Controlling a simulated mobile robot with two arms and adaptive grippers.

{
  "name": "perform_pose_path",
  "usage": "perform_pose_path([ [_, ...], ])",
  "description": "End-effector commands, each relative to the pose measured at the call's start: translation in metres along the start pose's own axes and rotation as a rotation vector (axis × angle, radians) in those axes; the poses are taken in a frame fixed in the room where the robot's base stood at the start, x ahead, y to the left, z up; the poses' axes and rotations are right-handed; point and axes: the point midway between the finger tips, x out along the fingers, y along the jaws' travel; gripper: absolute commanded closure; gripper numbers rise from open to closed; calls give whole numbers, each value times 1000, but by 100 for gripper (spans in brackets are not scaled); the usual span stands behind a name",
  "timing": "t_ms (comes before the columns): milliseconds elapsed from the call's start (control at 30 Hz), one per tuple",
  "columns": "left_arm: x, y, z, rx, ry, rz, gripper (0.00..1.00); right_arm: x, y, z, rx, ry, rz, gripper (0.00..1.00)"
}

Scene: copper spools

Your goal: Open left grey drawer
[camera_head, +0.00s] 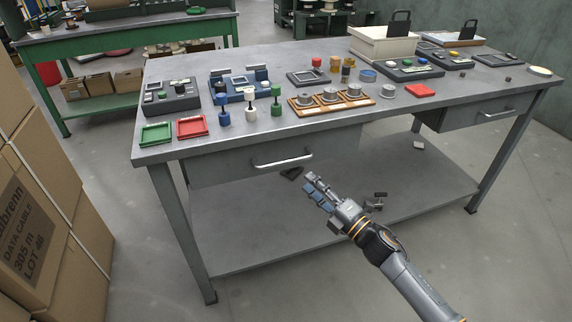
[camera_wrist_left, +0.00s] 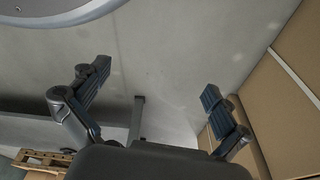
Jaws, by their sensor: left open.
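The left grey drawer (camera_head: 225,168) is under the worktop on the left, with a pale bar handle (camera_head: 282,161) across its front. It appears shut. My right gripper (camera_head: 312,187) is in front of and below the right end of this handle, apart from it in the picture. Its fingers look close together, but whether they are open or shut is unclear. My left gripper (camera_wrist_left: 155,95) shows only in the left wrist view, with its fingers wide apart and nothing between them. The drawer is not recognisable in that view.
The grey workbench (camera_head: 240,65) carries control boxes, trays and spools. A second drawer (camera_head: 470,115) hangs at the right. A lower shelf (camera_head: 250,235) lies below. Cardboard boxes (camera_head: 45,200) stand at the left, also in the wrist view (camera_wrist_left: 285,110).

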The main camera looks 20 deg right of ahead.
Motion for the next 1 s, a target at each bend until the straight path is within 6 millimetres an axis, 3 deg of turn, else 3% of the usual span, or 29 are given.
perform_pose_path([
  [300, -4, 0, -5, 0, 5, 0, 0, 69, 0, 1, 4, -3, 1, 65],
  [500, -9, 0, -8, -1, 9, -1, 0, 97, -1, 1, 4, -3, -1, 65],
  [933, -11, -1, -9, -2, 6, -1, 0, 107, -1, 1, 5, -3, -2, 65],
  [1000, -11, -1, -9, -2, 6, -1, 0, 107, -1, 1, 5, -3, -2, 77],
])
